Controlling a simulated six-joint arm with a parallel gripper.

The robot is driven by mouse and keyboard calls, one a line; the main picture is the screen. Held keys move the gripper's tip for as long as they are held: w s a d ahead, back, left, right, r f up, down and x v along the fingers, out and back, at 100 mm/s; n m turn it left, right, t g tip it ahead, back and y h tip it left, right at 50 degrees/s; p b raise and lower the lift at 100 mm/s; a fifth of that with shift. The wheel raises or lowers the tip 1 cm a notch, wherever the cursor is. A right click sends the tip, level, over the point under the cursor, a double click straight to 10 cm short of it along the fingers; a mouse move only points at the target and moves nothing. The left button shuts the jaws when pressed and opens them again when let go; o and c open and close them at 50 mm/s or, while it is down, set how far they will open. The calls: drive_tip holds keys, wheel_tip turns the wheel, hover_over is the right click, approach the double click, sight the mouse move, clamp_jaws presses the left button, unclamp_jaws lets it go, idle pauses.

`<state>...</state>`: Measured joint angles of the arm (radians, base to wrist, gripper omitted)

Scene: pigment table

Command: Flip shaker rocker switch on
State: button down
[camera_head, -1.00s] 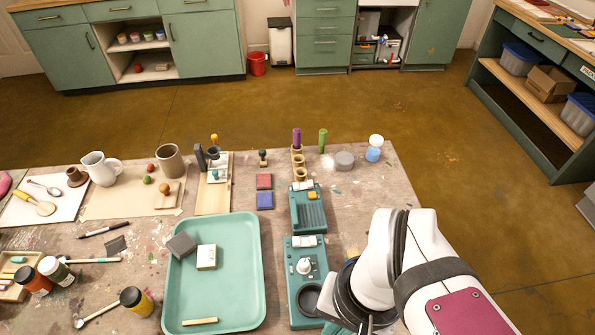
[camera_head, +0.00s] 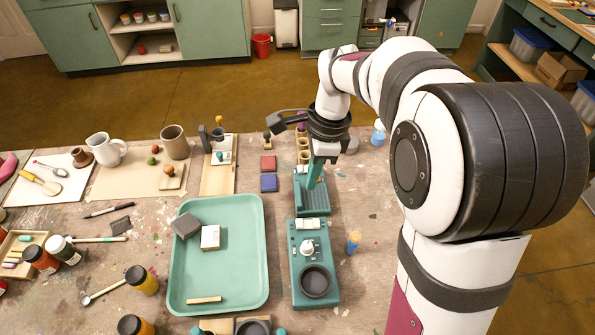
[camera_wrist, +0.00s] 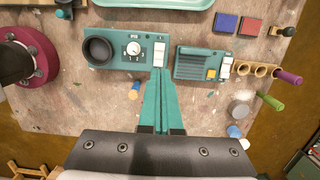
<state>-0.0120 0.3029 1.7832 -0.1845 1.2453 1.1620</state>
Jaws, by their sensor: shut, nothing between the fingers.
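The teal unit with a white knob and black round cup (camera_head: 302,270) looks like the shaker; it also shows in the wrist view (camera_wrist: 115,61). Its white rocker switch (camera_head: 307,224) is at its far end, also visible in the wrist view (camera_wrist: 159,52). I cannot tell which side of the rocker is down. My gripper (camera_head: 313,186) has teal fingers, shut and empty, pointing down over the neighbouring ribbed teal unit in the head view. In the wrist view the fingertips (camera_wrist: 160,73) appear just below the rocker, apparently not touching it. Their height is unclear.
The ribbed teal unit (camera_head: 318,203) stands beyond the shaker, with its own white switch (camera_wrist: 226,63) and a yellow button (camera_wrist: 211,74). A green tray (camera_head: 260,225) lies to the left. A small yellow-and-blue bottle (camera_head: 353,243) stands right of the shaker.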

sight(299, 222)
drive_tip(key=f, duration=0.4)
drive_tip(key=a+f, duration=0.1)
drive_tip(key=f, duration=0.8)
drive_tip(key=shift+s+a, duration=0.1)
drive_tip(key=shift+a, duration=0.3)
drive_tip(key=shift+a+f, duration=0.1)
drive_tip(key=shift+f, duration=0.35)
